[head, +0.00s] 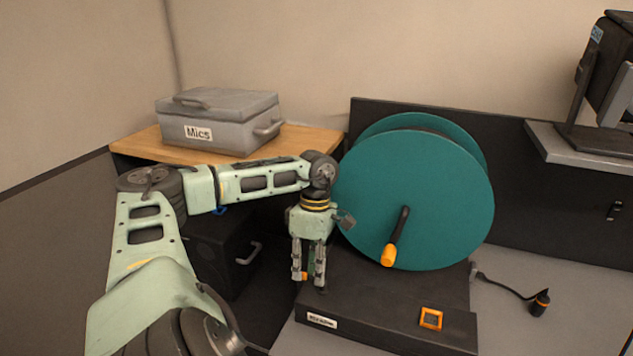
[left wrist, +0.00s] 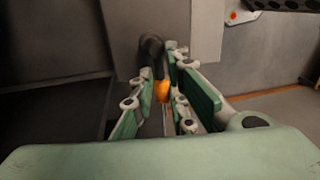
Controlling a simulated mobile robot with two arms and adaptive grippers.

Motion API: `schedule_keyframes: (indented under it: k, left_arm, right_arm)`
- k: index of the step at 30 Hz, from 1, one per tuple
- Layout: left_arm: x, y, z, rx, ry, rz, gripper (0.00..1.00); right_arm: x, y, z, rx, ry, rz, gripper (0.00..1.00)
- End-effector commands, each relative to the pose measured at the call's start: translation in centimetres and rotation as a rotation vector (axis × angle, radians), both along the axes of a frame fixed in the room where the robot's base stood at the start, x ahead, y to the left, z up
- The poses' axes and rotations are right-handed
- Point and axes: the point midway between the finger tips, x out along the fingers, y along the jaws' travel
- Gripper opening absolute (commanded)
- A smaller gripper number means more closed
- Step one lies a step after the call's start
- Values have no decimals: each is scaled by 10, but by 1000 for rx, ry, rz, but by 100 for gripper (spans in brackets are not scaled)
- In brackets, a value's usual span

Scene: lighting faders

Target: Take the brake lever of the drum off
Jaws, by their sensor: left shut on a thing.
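The drum (head: 440,190) is a large teal reel on a dark base (head: 390,322). A black crank with an orange grip (head: 389,254) is on its face. My left gripper (head: 309,280) points down at the left side of the base, left of the drum. Its fingers are shut on the brake lever, whose orange tip (head: 303,275) shows between them. In the left wrist view the lever's black arm (left wrist: 151,50) and orange end (left wrist: 161,90) lie between the green finger pads. The lever's pivot and exact angle are hard to tell. My right gripper is not in view.
A grey case labelled Mics (head: 215,125) stands on a wooden top (head: 150,145) at the back left. An orange square button (head: 431,318) is on the base's front. A corded black plug (head: 540,302) lies on the grey surface at right. A monitor (head: 605,90) stands far right.

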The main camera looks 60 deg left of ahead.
Motion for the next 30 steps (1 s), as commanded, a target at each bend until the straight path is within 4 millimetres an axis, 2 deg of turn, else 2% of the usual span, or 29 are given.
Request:
schedule_keyframes:
  k: [21,22,27,30]
  left_arm:
    - [3,5,4,8,-16,-59,0]
    - [3,5,4,8,-16,-59,16]
    - [2,4,3,5,-11,-61,31]
    - [1,3,2,4,-8,-62,32]
  right_arm:
    - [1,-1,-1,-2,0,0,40]
    - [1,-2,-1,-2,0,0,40]
    - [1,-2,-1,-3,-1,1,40]
    - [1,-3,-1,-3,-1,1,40]
